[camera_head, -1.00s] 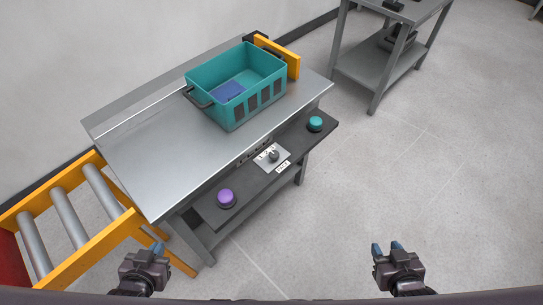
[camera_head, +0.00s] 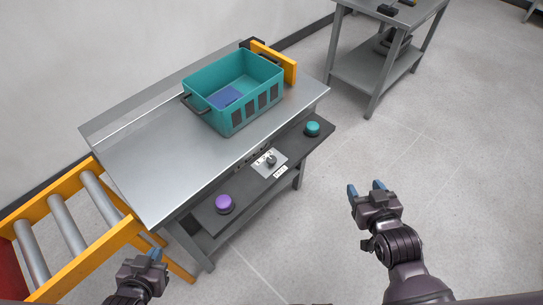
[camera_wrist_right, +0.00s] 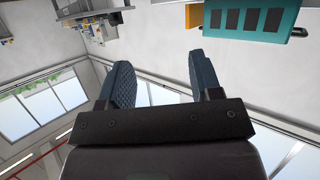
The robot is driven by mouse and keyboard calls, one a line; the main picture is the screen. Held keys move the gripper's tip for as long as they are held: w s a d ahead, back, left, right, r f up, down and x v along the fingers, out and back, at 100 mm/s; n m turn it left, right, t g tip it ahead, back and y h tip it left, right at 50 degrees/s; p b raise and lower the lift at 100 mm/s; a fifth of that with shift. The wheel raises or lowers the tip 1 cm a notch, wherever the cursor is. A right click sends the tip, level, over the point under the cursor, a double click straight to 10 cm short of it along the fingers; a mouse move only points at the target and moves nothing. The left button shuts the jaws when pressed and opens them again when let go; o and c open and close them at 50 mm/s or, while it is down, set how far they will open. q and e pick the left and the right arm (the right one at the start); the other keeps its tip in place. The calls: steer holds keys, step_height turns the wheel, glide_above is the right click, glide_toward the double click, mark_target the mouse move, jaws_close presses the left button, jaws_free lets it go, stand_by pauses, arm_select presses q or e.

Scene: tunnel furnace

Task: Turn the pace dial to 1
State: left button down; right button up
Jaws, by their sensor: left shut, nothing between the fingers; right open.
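The pace dial (camera_head: 270,160) is a small dark knob on a light plate on the dark front ledge of the metal table. Its pointer setting is too small to read. My right gripper (camera_head: 366,188) is open and empty, raised over the floor to the right of and below the dial, apart from it. Its two blue-grey fingers also show spread in the right wrist view (camera_wrist_right: 160,85). My left gripper (camera_head: 153,255) is shut and empty at the lower left, away from the table's ledge.
A purple button (camera_head: 224,204) and a teal button (camera_head: 312,129) flank the dial on the ledge. A teal crate (camera_head: 233,119) with something blue inside stands on the table (camera_head: 150,165). A yellow roller conveyor (camera_head: 75,270) is at left. Open floor lies at right.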

steer(key=w+a+r+n+g+y, duration=0.1)
steer(key=w+a+r, duration=0.3)
steer(key=w+a, duration=0.4)
steer(key=w+a+r+g+y, duration=0.2)
steer(key=w+a+r, duration=0.3)
steer(key=w+a, duration=0.3)
steer(key=w+a+r+n+g+y, duration=0.1)
steer(key=w+a+r, duration=0.3)
steer(key=w+a, duration=0.4)
steer(key=m+g+h, duration=0.4)
steer(key=g+h, duration=0.1)
steer(key=g, duration=0.5)
glide_above(272, 159)
step_height(272, 159, down, 10)
step_height(272, 159, down, 9)
steer(key=shift+s+f+b, duration=0.1)
steer(key=shift+b, duration=0.85)
steer(key=shift+f, duration=0.75)
